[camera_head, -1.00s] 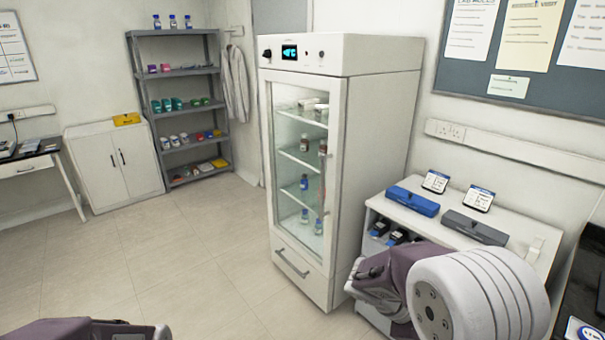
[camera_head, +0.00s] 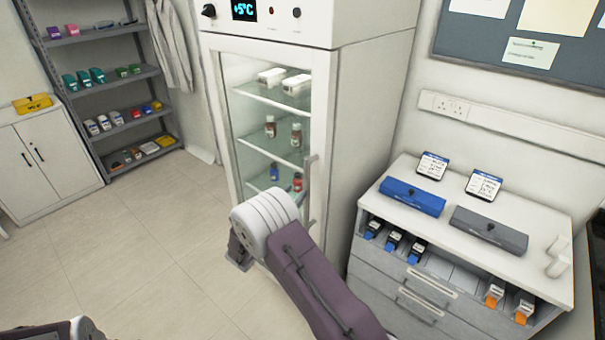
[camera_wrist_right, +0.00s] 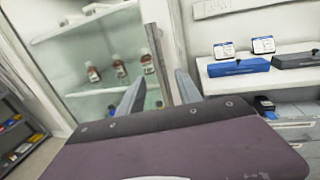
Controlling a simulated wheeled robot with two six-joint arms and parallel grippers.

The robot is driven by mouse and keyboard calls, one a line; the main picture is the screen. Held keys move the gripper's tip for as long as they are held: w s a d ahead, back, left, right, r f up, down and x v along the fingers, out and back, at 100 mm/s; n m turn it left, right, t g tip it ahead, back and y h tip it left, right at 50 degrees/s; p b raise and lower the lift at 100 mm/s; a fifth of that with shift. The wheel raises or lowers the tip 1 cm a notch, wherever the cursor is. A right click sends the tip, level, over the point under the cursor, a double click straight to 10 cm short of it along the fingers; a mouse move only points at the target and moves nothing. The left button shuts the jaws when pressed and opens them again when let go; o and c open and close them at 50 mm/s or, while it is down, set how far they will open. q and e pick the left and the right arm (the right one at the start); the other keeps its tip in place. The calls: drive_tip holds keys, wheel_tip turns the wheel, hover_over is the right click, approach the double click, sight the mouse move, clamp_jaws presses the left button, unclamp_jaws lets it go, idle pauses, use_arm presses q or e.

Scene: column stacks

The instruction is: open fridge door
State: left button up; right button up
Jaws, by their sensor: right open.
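The white fridge (camera_head: 362,130) stands in the middle of the head view. Its glass door (camera_head: 228,110) looks shut. The upright grey door handle (camera_head: 308,180) is on the door's right edge, its lower part partly behind my right arm. In the right wrist view, my right gripper (camera_wrist_right: 160,73) is open, with one finger on each side of the handle (camera_wrist_right: 153,55) in the picture. I cannot tell whether the fingers reach it in depth. In the head view my right wrist is in front of the lower door and its fingertips are not clear. My left gripper is not in view.
A counter (camera_head: 375,215) with a blue box (camera_head: 412,197) and a grey box (camera_head: 488,230) stands right of the fridge. A shelf rack (camera_head: 100,90) and a white cabinet (camera_head: 45,165) are at the left. The floor (camera_head: 150,250) left of the fridge is clear.

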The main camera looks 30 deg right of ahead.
sight(305, 180)
drive_tip(key=p+x, duration=0.2)
drive_tip(key=x, duration=0.6)
drive_tip(key=shift+w+d, duration=0.2)
drive_tip(key=shift+w+d+r, duration=0.1)
drive_tip(key=shift+d, duration=0.2)
drive_tip(key=shift+w, duration=0.1)
drive_tip(key=c, duration=0.3)
clamp_jaws()
idle(0.4)
